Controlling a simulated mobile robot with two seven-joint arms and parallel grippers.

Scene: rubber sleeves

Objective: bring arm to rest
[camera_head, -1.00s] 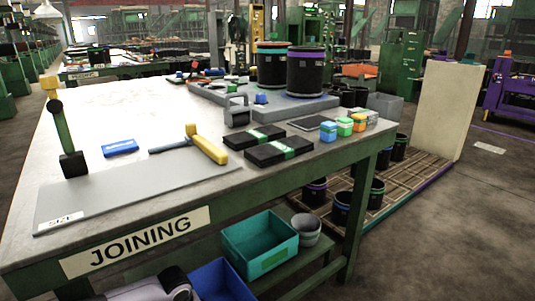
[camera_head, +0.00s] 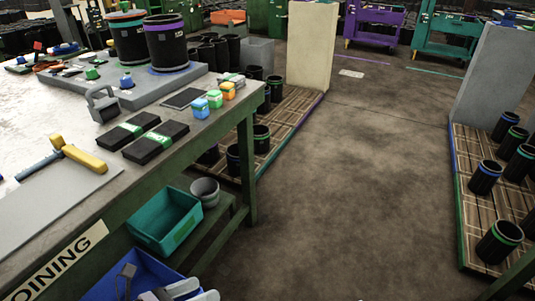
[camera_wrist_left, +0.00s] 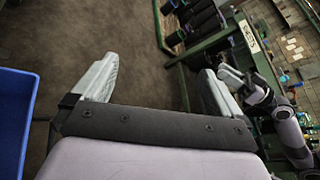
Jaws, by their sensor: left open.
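My left gripper (camera_head: 192,291) shows at the bottom edge of the head view, low in front of the bench and beside the blue bin (camera_head: 100,290). In the left wrist view my left gripper (camera_wrist_left: 157,84) has its two pale fingers wide apart, with only floor between them. It is open and empty. No right arm shows in the head view.
The joining bench (camera_head: 75,195) fills the left, with a hammer (camera_head: 80,155) and black sleeves (camera_head: 167,45) on it. A teal bin (camera_head: 165,220) and grey pot (camera_head: 205,192) sit below. Pallets with sleeves (camera_head: 485,177) stand right. The floor (camera_head: 350,190) between is clear.

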